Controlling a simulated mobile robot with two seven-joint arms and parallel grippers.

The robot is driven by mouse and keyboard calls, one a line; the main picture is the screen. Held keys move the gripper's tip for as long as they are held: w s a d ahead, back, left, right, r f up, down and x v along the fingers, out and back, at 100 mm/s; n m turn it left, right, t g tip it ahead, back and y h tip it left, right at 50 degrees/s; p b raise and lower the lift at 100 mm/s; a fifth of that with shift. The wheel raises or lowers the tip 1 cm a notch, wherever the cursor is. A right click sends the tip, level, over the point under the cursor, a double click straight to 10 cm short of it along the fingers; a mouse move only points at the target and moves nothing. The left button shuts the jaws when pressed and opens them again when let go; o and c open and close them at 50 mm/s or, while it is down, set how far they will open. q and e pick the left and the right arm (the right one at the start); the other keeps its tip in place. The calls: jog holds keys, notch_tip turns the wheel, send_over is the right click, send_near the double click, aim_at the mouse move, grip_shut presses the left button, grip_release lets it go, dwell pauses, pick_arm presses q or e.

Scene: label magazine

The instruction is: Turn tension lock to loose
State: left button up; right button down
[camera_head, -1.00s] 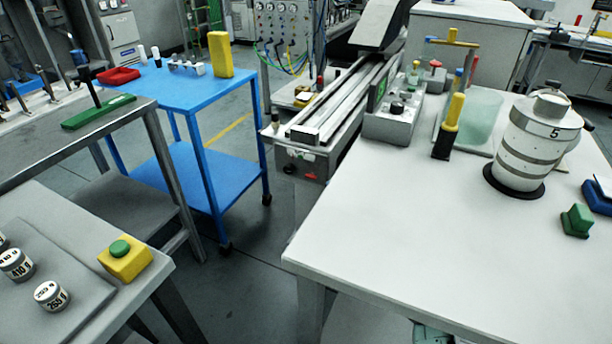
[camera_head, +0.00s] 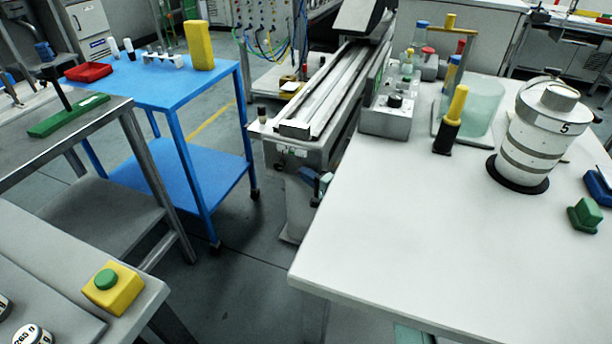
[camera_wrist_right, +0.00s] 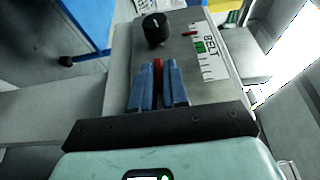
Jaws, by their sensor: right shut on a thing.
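The conveyor's grey end panel (camera_wrist_right: 205,85) fills the middle of the right wrist view, with a black knob (camera_wrist_right: 156,28) near its far edge. A slim red lever (camera_wrist_right: 158,66) stands on the panel, between the blue fingers of my right gripper (camera_wrist_right: 158,75). These fingers are shut on the lever and hide its lower part. In the head view my right gripper (camera_head: 313,177) is at the near end of the conveyor (camera_head: 296,131), and the lever cannot be made out there. My left gripper is not in view.
A BELT scale (camera_wrist_right: 207,50) with a red pointer lies beside the knob. A blue cart (camera_head: 165,85) stands left of the conveyor. A white table (camera_head: 430,230) is close on the right, with a grey control box (camera_head: 388,118) at its edge. Floor shows between them.

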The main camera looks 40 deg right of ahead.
jog(key=shift+r, duration=0.1)
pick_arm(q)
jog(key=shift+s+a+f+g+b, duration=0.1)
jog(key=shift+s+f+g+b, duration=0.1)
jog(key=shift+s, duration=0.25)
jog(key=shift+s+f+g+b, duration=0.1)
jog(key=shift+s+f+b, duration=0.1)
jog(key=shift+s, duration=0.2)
pick_arm(e)
jog(key=shift+w+a+r+n+g+h, duration=0.15)
jog(key=shift+n+g+h, duration=0.15)
jog(key=shift+g, duration=0.7)
jog(key=shift+d+r+n+g+h, duration=0.15)
jog(key=shift+n+g, duration=0.2)
jog(key=shift+g, duration=0.65)
jog(key=shift+w+a+r+n+g+h, duration=0.15)
jog(key=shift+n+g+h, duration=0.15)
jog(key=shift+g, duration=0.7)
jog(key=shift+s, duration=0.1)
jog(key=c, duration=1.2)
grip_release()
jog(key=shift+f, duration=0.1)
